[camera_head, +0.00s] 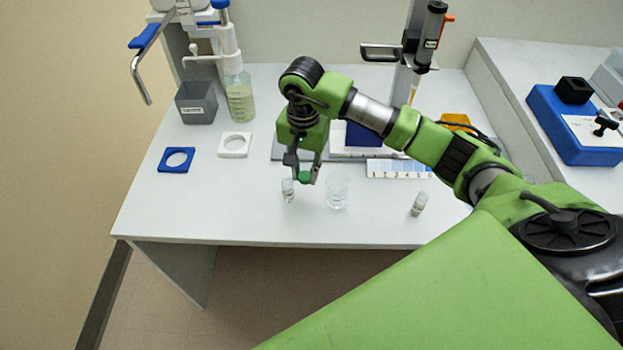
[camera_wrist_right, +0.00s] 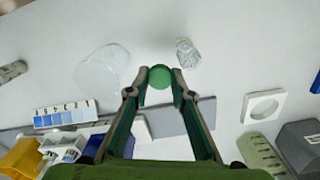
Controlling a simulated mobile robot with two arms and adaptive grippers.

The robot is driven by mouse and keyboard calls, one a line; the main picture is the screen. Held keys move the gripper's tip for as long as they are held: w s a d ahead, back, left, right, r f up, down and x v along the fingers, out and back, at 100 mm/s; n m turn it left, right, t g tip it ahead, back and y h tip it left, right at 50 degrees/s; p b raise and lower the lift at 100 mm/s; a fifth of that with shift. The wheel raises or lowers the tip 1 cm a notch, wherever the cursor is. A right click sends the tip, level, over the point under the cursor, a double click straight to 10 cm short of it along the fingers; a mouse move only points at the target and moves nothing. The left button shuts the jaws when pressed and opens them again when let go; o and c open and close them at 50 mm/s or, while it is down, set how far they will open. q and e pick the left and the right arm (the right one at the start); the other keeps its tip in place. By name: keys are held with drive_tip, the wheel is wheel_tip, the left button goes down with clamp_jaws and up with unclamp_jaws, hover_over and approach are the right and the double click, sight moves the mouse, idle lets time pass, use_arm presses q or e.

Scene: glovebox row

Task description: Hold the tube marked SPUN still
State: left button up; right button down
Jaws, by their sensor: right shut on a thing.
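My right gripper (camera_head: 303,176) is above the front part of the bench, pointing down. In the right wrist view its fingertips (camera_wrist_right: 160,85) are closed on a round green cap (camera_wrist_right: 160,77). The cap also shows in the head view (camera_head: 305,178); I cannot tell whether a tube hangs below it. A small clear tube (camera_head: 288,190) stands just left of the gripper, apart from the cap; it shows in the wrist view too (camera_wrist_right: 187,53). Another small tube (camera_head: 418,204) is farther right. I can read no SPUN mark on either. My left gripper is not in view.
A clear beaker (camera_head: 338,189) stands close right of the gripper. A numbered blue strip (camera_head: 399,168) lies behind it. A white holder (camera_head: 235,145) and a blue holder (camera_head: 176,159) lie left. A grey bin (camera_head: 196,102) and a bottle (camera_head: 239,97) stand behind.

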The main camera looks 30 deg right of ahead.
sight(305, 193)
wheel_tip(305, 193, down, 2)
drive_tip(key=shift+f, duration=0.25)
wheel_tip(305, 193, down, 3)
drive_tip(key=shift+p, duration=0.35)
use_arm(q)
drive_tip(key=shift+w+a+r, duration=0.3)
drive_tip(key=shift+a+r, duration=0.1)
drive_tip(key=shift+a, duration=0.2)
use_arm(e)
drive_tip(key=shift+f+b, duration=0.2)
drive_tip(key=shift+b, duration=0.1)
drive_tip(key=c, duration=1.8)
unclamp_jaws()
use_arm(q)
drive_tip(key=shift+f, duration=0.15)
